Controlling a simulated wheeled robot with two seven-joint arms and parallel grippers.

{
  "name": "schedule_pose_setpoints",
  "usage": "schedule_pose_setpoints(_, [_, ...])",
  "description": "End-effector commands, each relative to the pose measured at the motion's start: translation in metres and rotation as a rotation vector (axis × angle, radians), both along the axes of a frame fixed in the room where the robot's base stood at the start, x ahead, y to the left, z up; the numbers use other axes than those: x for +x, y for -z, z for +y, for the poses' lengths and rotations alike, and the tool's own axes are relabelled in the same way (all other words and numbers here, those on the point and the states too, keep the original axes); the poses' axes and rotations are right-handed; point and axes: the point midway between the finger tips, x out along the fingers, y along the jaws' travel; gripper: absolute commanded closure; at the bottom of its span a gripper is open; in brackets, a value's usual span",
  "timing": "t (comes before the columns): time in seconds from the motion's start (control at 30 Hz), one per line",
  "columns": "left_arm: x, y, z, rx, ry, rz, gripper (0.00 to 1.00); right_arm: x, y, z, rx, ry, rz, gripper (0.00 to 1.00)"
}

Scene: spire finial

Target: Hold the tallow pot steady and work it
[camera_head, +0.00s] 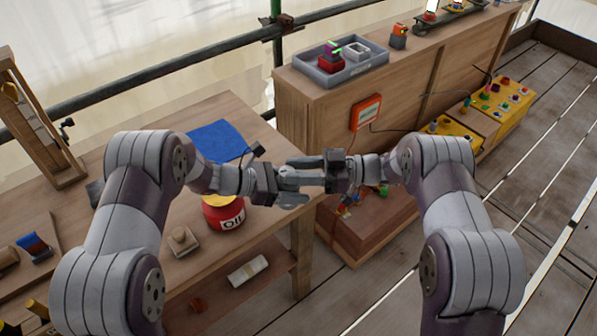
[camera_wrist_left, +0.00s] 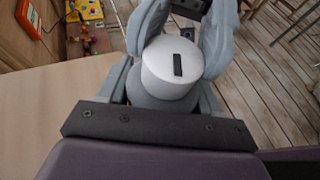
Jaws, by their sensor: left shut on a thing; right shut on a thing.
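The tallow pot appears to be the small grey cylinder (camera_wrist_left: 168,78) in the left wrist view, with a pale round end face and a dark slot in it. My left gripper (camera_wrist_left: 182,52) is shut on it, with a grey finger on each side. In the head view my left gripper (camera_head: 298,184) and my right gripper (camera_head: 322,166) meet in the middle, over the table's right edge. The pot is mostly hidden there by the fingers. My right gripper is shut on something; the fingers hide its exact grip.
A cabinet (camera_head: 310,122) bears a grey tray (camera_head: 323,74). A low wooden box (camera_head: 372,225) stands right.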

Motion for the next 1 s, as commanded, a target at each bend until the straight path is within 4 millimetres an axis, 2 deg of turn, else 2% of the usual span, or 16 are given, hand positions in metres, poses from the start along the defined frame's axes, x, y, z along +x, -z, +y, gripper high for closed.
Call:
schedule_pose_setpoints(0.2, [-0.0011,0.0008,-0.0002,0.001,0.002,0.002,0.7,0.0065,0.0,0.0005,0.001,-0.182,-0.005,0.94])
schedule_pose_setpoints(0.5, [-0.0014,0.0011,-0.0002,0.001,0.003,0.003,0.7,0.0113,-0.0005,0.0017,0.002,-0.362,-0.005,0.94])
schedule_pose_setpoints(1.0, [-0.0018,0.0016,-0.0001,0.001,0.003,0.004,0.7,0.0127,-0.0011,0.002,-0.001,-0.453,-0.006,0.94])
